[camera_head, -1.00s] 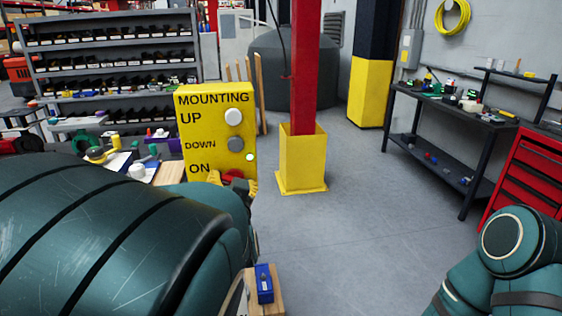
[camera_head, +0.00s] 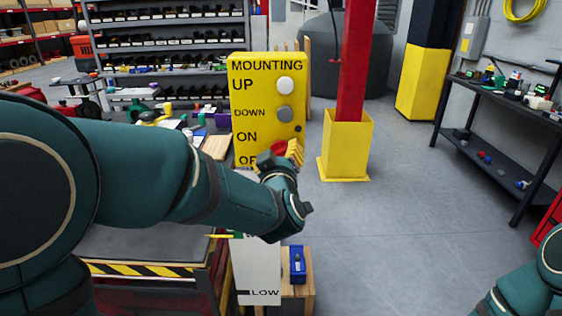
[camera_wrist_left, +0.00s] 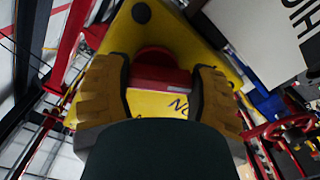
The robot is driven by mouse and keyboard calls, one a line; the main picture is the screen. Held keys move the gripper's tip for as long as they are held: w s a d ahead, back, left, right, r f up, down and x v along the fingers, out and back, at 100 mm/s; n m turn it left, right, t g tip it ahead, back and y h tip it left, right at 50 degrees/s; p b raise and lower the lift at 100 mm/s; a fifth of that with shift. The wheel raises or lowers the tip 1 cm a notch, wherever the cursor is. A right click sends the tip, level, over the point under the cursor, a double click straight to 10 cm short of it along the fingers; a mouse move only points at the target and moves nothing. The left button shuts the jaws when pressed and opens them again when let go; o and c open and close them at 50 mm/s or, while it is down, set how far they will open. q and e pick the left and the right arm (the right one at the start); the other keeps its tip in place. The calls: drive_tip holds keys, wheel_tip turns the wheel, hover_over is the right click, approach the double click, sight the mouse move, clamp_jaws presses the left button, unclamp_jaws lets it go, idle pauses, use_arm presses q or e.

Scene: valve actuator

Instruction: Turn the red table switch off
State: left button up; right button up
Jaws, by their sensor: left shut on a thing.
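The yellow control box (camera_head: 257,100) stands left of centre in the head view, marked MOUNTING, UP, DOWN and ON, with a last label partly covered. The red table switch (camera_head: 278,148) is low on its face, partly hidden by my left gripper (camera_head: 288,154). In the left wrist view the red switch (camera_wrist_left: 160,75) lies between the yellow finger pads of the left gripper (camera_wrist_left: 155,84), which is shut on it. A small lamp (camera_head: 298,128) beside the buttons looks dark. My right gripper is out of view.
A white button (camera_head: 285,84) and a grey button (camera_head: 285,113) sit above the switch. A red post with a yellow base (camera_head: 345,145) stands to the right. A blue item (camera_head: 297,262) rests on a wooden stand below.

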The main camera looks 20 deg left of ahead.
use_arm(q)
drive_tip(key=shift+n+b, duration=0.8)
drive_tip(key=shift+n, duration=0.4)
drive_tip(key=o, duration=1.2)
drive_tip(key=shift+d, duration=0.1)
drive_tip(key=v, duration=1.2)
